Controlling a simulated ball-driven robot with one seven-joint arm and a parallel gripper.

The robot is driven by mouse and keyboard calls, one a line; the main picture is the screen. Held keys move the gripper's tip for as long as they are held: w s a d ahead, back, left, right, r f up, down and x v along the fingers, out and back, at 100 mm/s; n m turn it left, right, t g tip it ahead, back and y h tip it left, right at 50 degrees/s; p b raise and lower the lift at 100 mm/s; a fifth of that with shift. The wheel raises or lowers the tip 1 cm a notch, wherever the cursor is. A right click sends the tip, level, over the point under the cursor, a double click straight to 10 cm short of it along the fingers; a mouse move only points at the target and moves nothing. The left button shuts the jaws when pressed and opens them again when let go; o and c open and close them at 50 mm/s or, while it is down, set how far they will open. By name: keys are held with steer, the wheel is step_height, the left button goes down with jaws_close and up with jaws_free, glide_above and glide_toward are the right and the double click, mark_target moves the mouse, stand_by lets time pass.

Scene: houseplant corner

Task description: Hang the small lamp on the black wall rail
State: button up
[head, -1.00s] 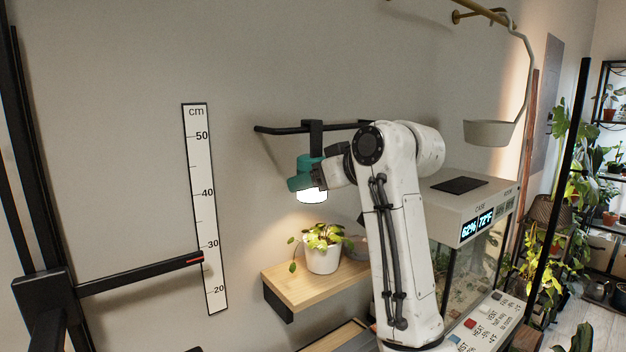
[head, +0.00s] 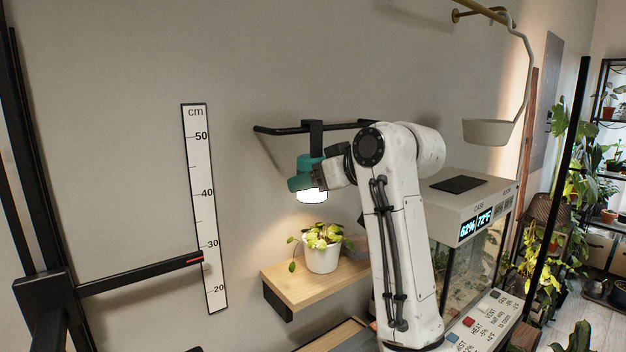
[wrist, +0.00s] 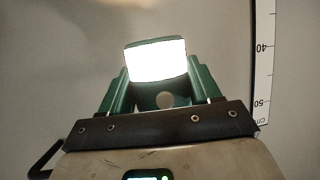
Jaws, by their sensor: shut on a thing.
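The small lamp (head: 304,183) is teal with a lit white underside, and a black hook (head: 313,135) stands above it. The hook's top overlaps the black wall rail (head: 275,131) in the head view; I cannot tell whether it bears on the rail. My gripper (head: 319,177) is shut on the lamp from the right, just below the rail. The lamp hangs roughly upright. In the wrist view the bright lamp face (wrist: 156,60) shows ahead of the gripper. My arm hides the rail's right part.
A wooden shelf (head: 283,278) with a potted plant (head: 322,257) is below the lamp. A centimetre scale (head: 203,210) is on the wall to the left. A glass case (head: 452,260) with a digital display stands right of my arm. The wall between scale and lamp is clear.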

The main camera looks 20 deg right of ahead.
steer(key=shift+f, duration=0.25)
stand_by(0.8)
steer(key=o, duration=1.2)
steer(key=shift+o, duration=0.2)
